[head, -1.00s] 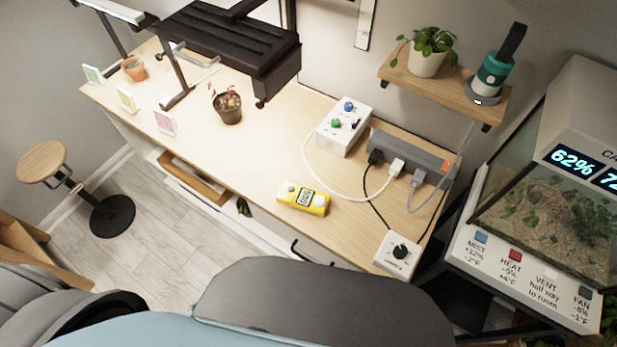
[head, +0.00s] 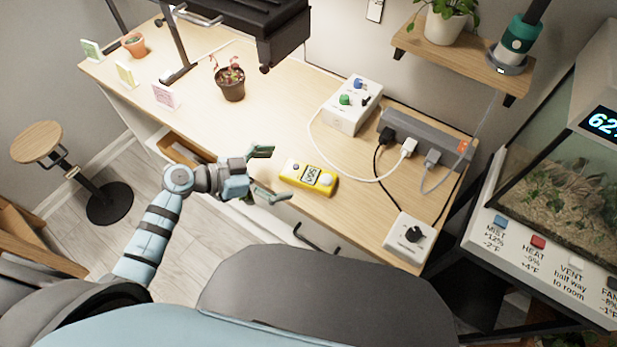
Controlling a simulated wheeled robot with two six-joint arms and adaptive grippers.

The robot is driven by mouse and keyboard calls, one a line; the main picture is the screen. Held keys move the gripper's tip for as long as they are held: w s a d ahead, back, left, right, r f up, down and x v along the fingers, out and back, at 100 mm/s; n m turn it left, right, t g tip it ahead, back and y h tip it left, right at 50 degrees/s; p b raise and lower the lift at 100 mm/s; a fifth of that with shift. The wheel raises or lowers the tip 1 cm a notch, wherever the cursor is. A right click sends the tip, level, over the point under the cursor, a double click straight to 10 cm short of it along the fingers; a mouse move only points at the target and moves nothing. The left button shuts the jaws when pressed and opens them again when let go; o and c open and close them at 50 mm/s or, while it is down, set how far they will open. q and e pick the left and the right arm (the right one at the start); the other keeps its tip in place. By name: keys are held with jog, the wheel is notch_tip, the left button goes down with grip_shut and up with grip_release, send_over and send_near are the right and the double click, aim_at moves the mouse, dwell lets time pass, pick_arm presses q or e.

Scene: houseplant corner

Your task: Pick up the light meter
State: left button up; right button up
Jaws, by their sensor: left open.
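The light meter (head: 308,177) is a yellow handheld device with a grey display and a pale round sensor. It lies flat on the wooden table near the front edge. My left gripper (head: 279,173) is open and empty just left of the meter, its two fingers pointing toward it. The fingers look apart from the meter, though the exact gap and height are hard to tell. My right gripper is not in view.
A white control box (head: 352,106) and a grey power strip (head: 425,137) with cables stand behind and right of the meter. A white dial box (head: 409,238) sits at the right front. A potted plant (head: 230,84) stands at the back left. The table (head: 275,120) is clear between.

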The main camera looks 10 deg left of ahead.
aim_at(300, 171)
pick_arm(q)
jog(key=x, duration=0.4)
jog(key=shift+a+f+b, duration=0.1)
jog(key=shift+f+b, duration=0.05)
jog(key=shift+b, duration=0.25)
jog(key=shift+s, duration=0.1)
jog(key=c, duration=1.8)
jog(key=shift+o, duration=0.2)
